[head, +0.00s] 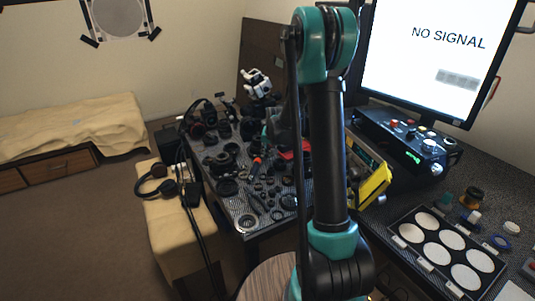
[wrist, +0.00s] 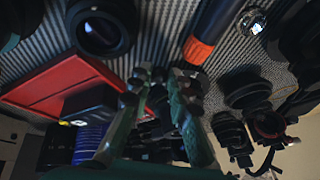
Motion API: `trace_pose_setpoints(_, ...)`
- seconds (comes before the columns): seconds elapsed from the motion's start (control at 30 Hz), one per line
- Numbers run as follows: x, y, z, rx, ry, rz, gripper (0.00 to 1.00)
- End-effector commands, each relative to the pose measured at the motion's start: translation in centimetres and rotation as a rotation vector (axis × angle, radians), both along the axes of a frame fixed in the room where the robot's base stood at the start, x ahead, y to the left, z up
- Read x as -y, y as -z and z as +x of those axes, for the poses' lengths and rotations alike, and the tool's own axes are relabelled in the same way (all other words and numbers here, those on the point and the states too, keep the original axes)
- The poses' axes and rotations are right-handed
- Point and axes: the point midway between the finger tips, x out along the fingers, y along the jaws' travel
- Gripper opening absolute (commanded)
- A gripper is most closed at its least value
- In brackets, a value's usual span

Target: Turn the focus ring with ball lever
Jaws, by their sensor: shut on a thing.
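In the wrist view the two green fingers of my gripper (wrist: 163,80) reach in from the bottom and are close together. They are shut on a small dark part (wrist: 158,100) between them, too shaded to name. Several black rings and lens parts lie around the fingers, including a large ring (wrist: 98,30) at the upper left and a barrel-like ring (wrist: 246,90) at the right. I cannot tell which one is the focus ring, and the ball lever is not clear. In the head view my arm hides the gripper and its grip.
A red tray (wrist: 60,85) lies left of the fingers. An orange-tipped tool (wrist: 197,50) lies ahead, on the ribbed mat (wrist: 155,45). In the head view, the table (head: 262,229) is crowded with black parts. A monitor (head: 440,60) and a control box (head: 405,130) stand at the right.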

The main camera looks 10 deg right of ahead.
Motion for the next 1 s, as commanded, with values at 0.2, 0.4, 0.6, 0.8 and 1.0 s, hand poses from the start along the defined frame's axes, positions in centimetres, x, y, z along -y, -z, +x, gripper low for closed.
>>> trace_pose_setpoints(0.2,-0.8,0.0,-0.2,-0.001,0.074,-0.001,0.00)
trace_pose_setpoints(0.4,-1.8,0.0,-0.4,-0.001,0.196,-0.001,0.00)
trace_pose_setpoints(0.6,-2.1,0.0,-0.4,0.000,0.249,0.000,0.00)
trace_pose_setpoints(0.8,-2.1,0.0,-0.4,0.001,0.251,0.000,0.00)
trace_pose_setpoints(1.0,-2.1,0.0,-0.4,0.001,0.251,0.000,0.34)
